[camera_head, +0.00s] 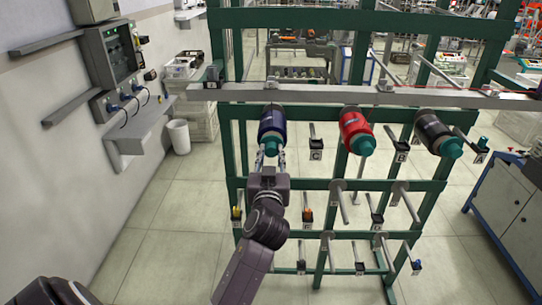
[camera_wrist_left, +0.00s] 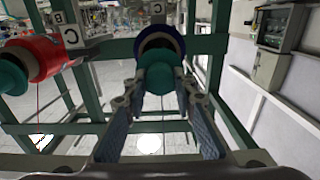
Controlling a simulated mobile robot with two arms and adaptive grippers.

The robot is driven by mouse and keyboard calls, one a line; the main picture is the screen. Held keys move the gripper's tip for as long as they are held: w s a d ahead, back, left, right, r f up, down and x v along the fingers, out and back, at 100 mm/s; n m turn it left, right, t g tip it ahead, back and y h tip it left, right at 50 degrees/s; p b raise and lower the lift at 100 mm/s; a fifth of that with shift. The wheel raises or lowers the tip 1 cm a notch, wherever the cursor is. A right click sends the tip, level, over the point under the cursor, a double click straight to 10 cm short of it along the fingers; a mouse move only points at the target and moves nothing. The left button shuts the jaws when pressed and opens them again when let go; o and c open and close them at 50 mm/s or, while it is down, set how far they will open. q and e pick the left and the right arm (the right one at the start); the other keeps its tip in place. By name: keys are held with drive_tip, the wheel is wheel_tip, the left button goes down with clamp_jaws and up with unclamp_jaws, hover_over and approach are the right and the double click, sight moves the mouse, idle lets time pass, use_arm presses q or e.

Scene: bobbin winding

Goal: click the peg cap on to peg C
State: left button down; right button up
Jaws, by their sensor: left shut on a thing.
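A blue bobbin (camera_head: 272,122) hangs on the upper rail of the green rack, left of the plate marked C (camera_head: 316,155). A teal peg cap (camera_head: 271,148) is at its near end. My left gripper (camera_head: 270,158) is shut on this cap, from in front and below. In the left wrist view the two fingers (camera_wrist_left: 162,98) lie on either side of the teal cap (camera_wrist_left: 160,78), with the blue bobbin (camera_wrist_left: 160,42) directly behind it. The peg itself is hidden, and I cannot tell whether the cap is seated. My right gripper is not in view.
A red bobbin (camera_head: 355,130) and a dark bobbin (camera_head: 435,130), both with teal ends, hang to the right. Bare pegs (camera_head: 341,205) stick out below. A grey cabinet (camera_head: 510,195) stands right; a wall box (camera_head: 113,55) is left.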

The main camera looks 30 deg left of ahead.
use_arm(q)
drive_tip(key=shift+w+a, duration=0.2)
drive_tip(key=shift+w, duration=0.15)
idle(0.4)
drive_tip(key=shift+w+a, duration=0.1)
drive_tip(key=shift+w, duration=0.05)
drive_tip(key=c, duration=1.5)
unclamp_jaws()
drive_tip(key=shift+v, duration=3.75)
